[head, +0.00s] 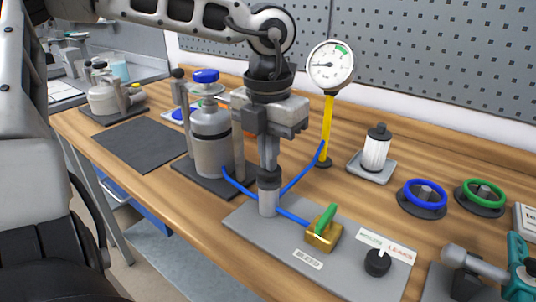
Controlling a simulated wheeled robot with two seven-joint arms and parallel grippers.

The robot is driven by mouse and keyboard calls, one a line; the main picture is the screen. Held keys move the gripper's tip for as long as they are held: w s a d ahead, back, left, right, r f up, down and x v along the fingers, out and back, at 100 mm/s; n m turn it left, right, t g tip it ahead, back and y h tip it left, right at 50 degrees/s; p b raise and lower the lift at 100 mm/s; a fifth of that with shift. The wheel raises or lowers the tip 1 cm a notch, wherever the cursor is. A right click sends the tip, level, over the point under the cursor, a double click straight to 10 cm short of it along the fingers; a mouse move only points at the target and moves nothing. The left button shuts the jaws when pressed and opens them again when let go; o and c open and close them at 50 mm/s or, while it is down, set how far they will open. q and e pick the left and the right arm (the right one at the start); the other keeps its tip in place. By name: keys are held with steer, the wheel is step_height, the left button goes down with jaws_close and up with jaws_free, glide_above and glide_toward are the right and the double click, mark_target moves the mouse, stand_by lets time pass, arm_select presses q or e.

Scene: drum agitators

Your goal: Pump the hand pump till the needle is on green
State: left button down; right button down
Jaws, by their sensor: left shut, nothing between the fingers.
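The hand pump (268,201) is a short grey metal cylinder with a dark cap, standing on a grey base plate (240,222). My left gripper (268,160) points straight down over it, fingers shut and empty, with the tips at the pump's dark cap. I cannot tell whether they touch or press it. The round white gauge (330,66) stands behind on a yellow post. Its needle points left, away from the green band at the upper right of the dial. Blue hoses run from the pump. My right gripper is not in view.
A brass valve (324,235) with a green lever and a black knob (377,262) sit on the same plate. A grey drum (211,142) stands left of my gripper. A white filter (376,150) and blue (426,193) and green (480,196) handwheels are to the right.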

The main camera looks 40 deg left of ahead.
arm_select(q)
steer(key=shift+s+f, duration=0.15)
steer(key=shift+f, duration=0.2)
